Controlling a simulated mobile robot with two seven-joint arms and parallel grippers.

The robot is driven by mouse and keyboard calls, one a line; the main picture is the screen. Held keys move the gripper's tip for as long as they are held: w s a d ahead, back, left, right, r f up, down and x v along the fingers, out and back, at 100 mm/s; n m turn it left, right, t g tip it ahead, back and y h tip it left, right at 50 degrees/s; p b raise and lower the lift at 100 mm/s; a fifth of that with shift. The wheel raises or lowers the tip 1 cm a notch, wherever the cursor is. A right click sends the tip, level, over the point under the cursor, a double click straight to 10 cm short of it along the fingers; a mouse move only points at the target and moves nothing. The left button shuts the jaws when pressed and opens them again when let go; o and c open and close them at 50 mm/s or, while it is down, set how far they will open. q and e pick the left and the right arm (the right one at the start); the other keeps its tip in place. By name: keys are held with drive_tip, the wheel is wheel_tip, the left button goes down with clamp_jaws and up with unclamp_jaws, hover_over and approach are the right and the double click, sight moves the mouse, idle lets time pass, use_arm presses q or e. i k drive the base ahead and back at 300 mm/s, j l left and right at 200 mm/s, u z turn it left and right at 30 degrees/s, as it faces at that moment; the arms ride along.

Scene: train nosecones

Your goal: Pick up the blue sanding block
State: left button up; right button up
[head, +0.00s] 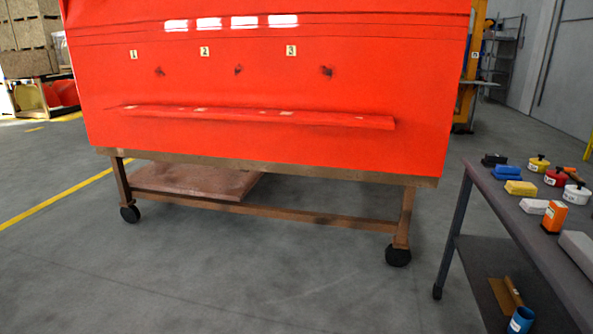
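The blue sanding block (507,172) lies on the dark table (527,220) at the right of the head view, near the table's far left corner. A black block (494,160) lies just behind it and a yellow block (520,188) just in front of it. Neither of my grippers shows in the head view, so their positions and states are hidden.
A large red nosecone (260,85) stands on a wheeled frame (280,212) ahead. The table also holds a white block (533,207), an orange container (554,217) and several knobbed lidded pots. The grey floor (250,285) between me and the frame is clear.

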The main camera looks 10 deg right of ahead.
sight(502, 172)
drive_tip(key=i+z, duration=0.3)
drive_tip(key=i, duration=0.2)
drive_tip(key=i+j+z, duration=0.1)
drive_tip(key=i+z, duration=0.2)
drive_tip(key=i, duration=0.25)
drive_tip(key=i+z, duration=0.3)
drive_tip(key=i, duration=0.25)
drive_tip(key=i+j+z, duration=0.15)
drive_tip(key=i+z, duration=0.15)
drive_tip(key=i, duration=0.2)
